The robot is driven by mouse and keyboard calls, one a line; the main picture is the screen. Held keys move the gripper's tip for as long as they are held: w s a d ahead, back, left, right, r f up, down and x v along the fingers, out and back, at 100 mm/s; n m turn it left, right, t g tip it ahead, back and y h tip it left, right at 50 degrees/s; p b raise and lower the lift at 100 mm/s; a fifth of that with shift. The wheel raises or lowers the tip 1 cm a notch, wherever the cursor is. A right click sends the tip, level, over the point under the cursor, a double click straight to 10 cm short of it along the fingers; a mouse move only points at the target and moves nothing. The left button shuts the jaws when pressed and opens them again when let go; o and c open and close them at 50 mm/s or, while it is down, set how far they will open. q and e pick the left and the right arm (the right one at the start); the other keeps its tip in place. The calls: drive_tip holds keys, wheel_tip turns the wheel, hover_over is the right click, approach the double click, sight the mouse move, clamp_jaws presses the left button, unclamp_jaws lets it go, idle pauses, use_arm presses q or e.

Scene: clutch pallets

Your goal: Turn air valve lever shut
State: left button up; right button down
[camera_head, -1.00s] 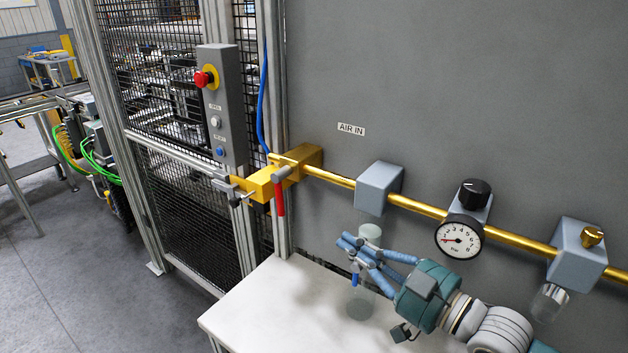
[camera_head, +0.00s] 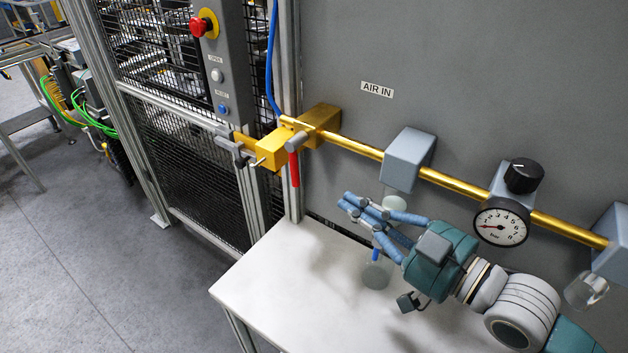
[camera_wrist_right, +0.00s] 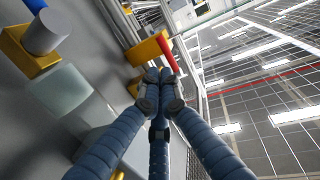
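The air valve is a gold block (camera_head: 318,118) on the brass pipe, below the AIR IN label. Its red lever (camera_head: 294,169) hangs straight down from a grey pivot. My right gripper (camera_head: 347,201) is to the right of the lever and a little lower, with a gap between them. Its blue fingers come together at the tips and hold nothing. In the right wrist view the fingertips (camera_wrist_right: 160,78) point toward the red lever (camera_wrist_right: 168,53) and the gold valve body (camera_wrist_right: 146,50). My left gripper is out of view.
The brass pipe (camera_head: 360,148) runs right along the grey wall to a grey block (camera_head: 408,158) and a pressure gauge (camera_head: 501,222). A white table (camera_head: 280,280) lies below. A control box (camera_head: 218,60) with a red button and mesh fencing (camera_head: 190,170) stand left of the valve.

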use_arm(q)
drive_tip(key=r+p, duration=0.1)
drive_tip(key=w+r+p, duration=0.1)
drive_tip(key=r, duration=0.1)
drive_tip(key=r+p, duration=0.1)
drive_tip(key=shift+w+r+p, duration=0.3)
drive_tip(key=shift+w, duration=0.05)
use_arm(e)
drive_tip(key=x, duration=1)
drive_tip(key=shift+r, duration=0.2)
use_arm(q)
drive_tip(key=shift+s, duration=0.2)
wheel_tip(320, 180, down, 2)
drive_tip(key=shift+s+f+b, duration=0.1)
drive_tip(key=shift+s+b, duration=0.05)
drive_tip(key=shift+b, duration=1)
use_arm(e)
drive_tip(key=shift+w+a+t+y, duration=0.25)
drive_tip(key=shift+a+t+y, duration=0.05)
drive_tip(key=shift+y, duration=0.1)
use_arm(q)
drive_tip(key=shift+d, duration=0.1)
